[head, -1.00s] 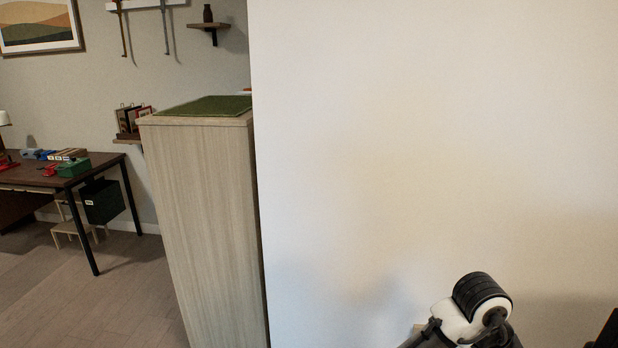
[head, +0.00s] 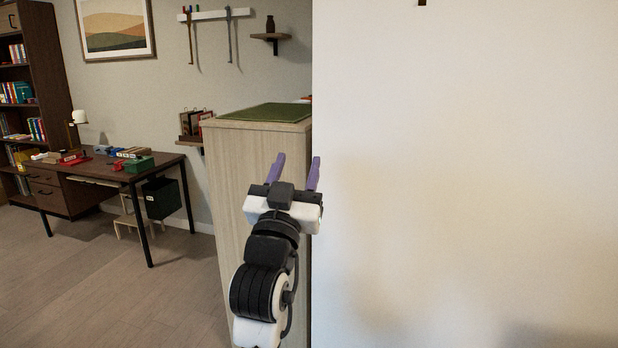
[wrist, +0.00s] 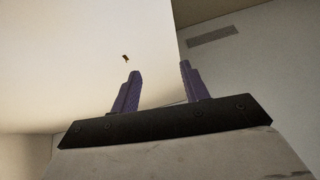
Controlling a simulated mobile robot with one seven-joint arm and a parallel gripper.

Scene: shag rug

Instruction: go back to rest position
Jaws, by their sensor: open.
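My gripper (head: 295,172) is raised in the head view, in front of the tall pale wooden cabinet (head: 262,190) and beside the edge of the white wall (head: 460,180). Its two purple fingers point up and stand apart, with nothing between them. In the wrist view the fingers of my gripper (wrist: 160,88) are also spread and empty. Behind them are the white wall face and a ceiling vent (wrist: 212,36).
A desk (head: 108,172) with a green box (head: 139,164) and other small items stands at the left. A dark bookcase (head: 45,70) is at far left. A green mat (head: 268,113) lies on the cabinet top. Wooden floor (head: 100,270) is open at lower left.

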